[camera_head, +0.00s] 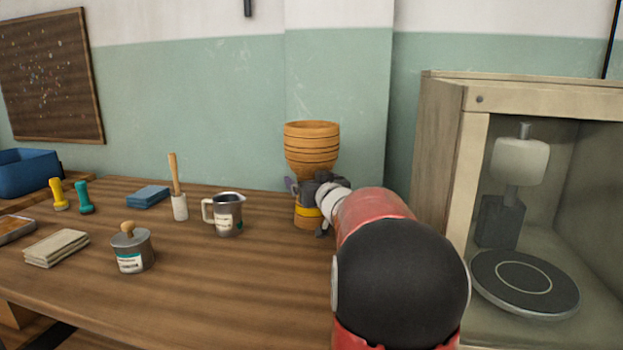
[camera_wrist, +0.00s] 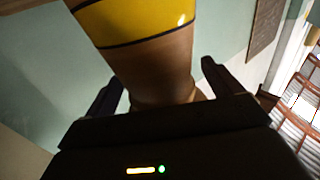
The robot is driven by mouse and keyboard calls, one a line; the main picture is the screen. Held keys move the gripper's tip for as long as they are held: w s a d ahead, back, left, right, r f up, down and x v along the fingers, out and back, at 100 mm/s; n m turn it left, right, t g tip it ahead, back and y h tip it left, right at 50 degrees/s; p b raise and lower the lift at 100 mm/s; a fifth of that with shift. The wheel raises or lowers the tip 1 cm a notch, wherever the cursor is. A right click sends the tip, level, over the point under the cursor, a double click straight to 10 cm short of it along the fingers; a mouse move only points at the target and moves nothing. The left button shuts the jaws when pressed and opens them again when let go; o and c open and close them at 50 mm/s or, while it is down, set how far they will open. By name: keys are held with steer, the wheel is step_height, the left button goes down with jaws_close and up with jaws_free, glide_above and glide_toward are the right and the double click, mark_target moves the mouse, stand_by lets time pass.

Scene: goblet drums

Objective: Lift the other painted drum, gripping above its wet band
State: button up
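The goblet drum (camera_head: 311,143) is orange-brown with a ringed bowl on top, and it stands upright at the back of the table by the wall. A yellow band (camera_head: 308,212) goes around its lower body; in the wrist view the band (camera_wrist: 135,20) looks glossy, with dark edge lines. My gripper (camera_head: 318,187) is at the drum's narrow waist, above the band. In the wrist view, my gripper's fingers (camera_wrist: 163,72) lie on either side of the bare brown waist (camera_wrist: 155,70). A gap shows at the right finger; contact at the left is unclear. My gripper and arm hide part of the drum.
An open-fronted cabinet (camera_head: 455,170) with a turntable (camera_head: 524,284) bounds the right. The wall is close behind.

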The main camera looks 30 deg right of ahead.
steer(key=c, duration=1.4)
steer(key=shift+r, duration=0.1)
steer(key=shift+c, duration=0.3)
steer(key=shift+r, duration=0.1)
